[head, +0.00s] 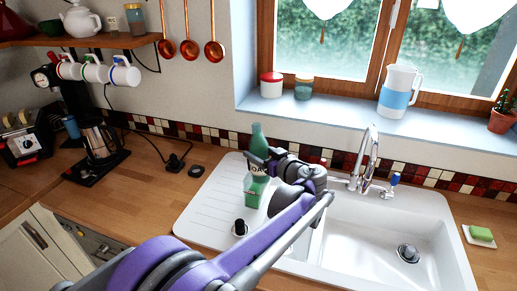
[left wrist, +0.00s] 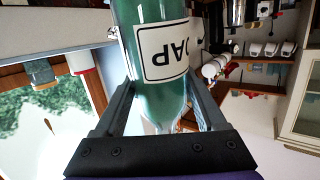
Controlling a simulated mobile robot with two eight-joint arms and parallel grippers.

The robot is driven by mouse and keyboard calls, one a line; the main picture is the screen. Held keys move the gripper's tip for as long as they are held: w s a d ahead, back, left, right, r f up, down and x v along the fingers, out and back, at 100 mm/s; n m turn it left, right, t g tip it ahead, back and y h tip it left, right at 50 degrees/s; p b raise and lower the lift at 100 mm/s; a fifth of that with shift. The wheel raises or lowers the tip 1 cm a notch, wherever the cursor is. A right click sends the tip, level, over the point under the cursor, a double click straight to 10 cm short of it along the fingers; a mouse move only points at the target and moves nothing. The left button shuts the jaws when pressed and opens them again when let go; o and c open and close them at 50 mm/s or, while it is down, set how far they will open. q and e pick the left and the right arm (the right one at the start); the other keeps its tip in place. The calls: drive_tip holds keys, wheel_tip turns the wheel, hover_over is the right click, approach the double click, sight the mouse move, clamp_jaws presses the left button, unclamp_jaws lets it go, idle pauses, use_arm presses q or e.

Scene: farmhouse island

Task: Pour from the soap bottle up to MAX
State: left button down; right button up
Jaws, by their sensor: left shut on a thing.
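The green soap bottle (head: 257,134) is over the sink's drainboard, neck up and about upright. Its white label shows in the head view and, upside down, in the left wrist view (left wrist: 165,52). My left gripper (head: 265,160) is shut on the bottle, with one finger on each side of it in the wrist view. A paler green shape (head: 255,190) shows just below the label; I cannot tell whether it is the bottle's lower part or a separate container. No MAX mark can be made out. My right gripper is out of view.
The white sink (head: 360,230) with a tap (head: 370,150) lies right of the bottle. A small black item (head: 239,228) is on the drainboard (head: 205,205). A jug (head: 398,90) stands on the windowsill. Green soap (head: 481,233) lies at the right. The counter (head: 130,205) at left is mostly clear.

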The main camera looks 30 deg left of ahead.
sight(265, 183)
use_arm(q)
drive_tip(key=shift+s+d+f+g+h, duration=0.1)
drive_tip(key=shift+d+f+g+h, duration=0.1)
drive_tip(key=shift+f, duration=0.25)
drive_tip(key=shift+s+d+f+g+h, duration=0.1)
drive_tip(key=shift+f+g+h, duration=0.1)
drive_tip(key=shift+f, duration=0.2)
drive_tip(key=shift+s+d+f+g+h+b, duration=0.25)
drive_tip(key=shift+f+h, duration=0.2)
drive_tip(key=shift+f, duration=0.9)
drive_tip(key=shift+s+d+f+g+h+b, duration=0.1)
drive_tip(key=shift+d+f+g+h+b, duration=0.2)
drive_tip(key=shift+f, duration=1)
drive_tip(key=shift+s+d+f+g+h+b, duration=0.25)
drive_tip(key=shift+f+h, duration=0.3)
drive_tip(key=shift+f, duration=0.8)
drive_tip(key=shift+s+d+f+m+g+h+p, duration=0.15)
drive_tip(key=shift+d+m+g+h+p, duration=0.2)
drive_tip(key=shift+h, duration=0.3)
drive_tip(key=shift+s+d+f+m+g+h+p, duration=0.15)
drive_tip(key=shift+d+h+p, duration=0.15)
drive_tip(key=shift+h+p, duration=0.25)
drive_tip(key=shift+s+d+g+h, duration=0.2)
drive_tip(key=shift+d+g+h, duration=0.15)
drive_tip(key=shift+h, duration=0.4)
drive_tip(key=shift+s+d+g+h, duration=0.2)
drive_tip(key=shift+g+h, duration=0.25)
drive_tip(key=shift+h, duration=0.3)
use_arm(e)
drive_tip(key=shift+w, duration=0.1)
